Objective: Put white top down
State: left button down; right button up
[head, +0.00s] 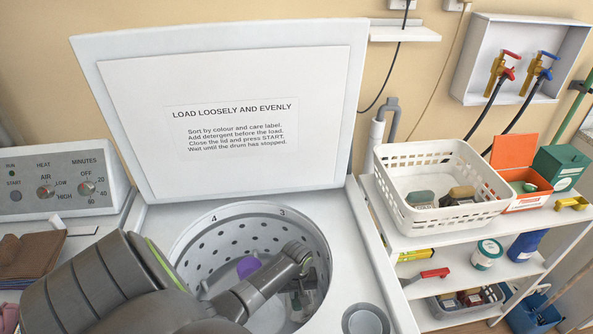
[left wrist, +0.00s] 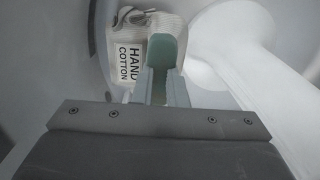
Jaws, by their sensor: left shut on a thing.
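The washer's white lid (head: 225,70) stands raised, with a printed notice on its inner face. My left arm reaches over the rim into the open metal drum (head: 190,240). My left gripper (head: 300,300) is low inside the drum, small and partly hidden by its wrist. A white top garment cannot be made out for certain. My right gripper is out of view.
A purple thing (head: 249,267) lies in the drum. A white basket (head: 440,222) with several items stands on the shelf at right, beside an orange box (head: 515,170). A control panel (head: 55,188) is at left. A smooth white form (left wrist: 240,45) rises close right of the gripper.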

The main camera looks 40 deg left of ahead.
pick_arm(q)
jog(key=shift+f, duration=0.85)
jog(key=c, duration=1.5)
grip_release()
jog(key=shift+o, duration=0.2)
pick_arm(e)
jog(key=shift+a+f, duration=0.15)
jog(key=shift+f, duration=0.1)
pick_arm(q)
jog(key=shift+r, duration=0.1)
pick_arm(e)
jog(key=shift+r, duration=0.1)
pick_arm(q)
jog(key=shift+r, duration=0.35)
notch_tip(320, 180, up, 12)
jog(key=p, duration=0.1)
jog(key=shift+r, duration=0.2)
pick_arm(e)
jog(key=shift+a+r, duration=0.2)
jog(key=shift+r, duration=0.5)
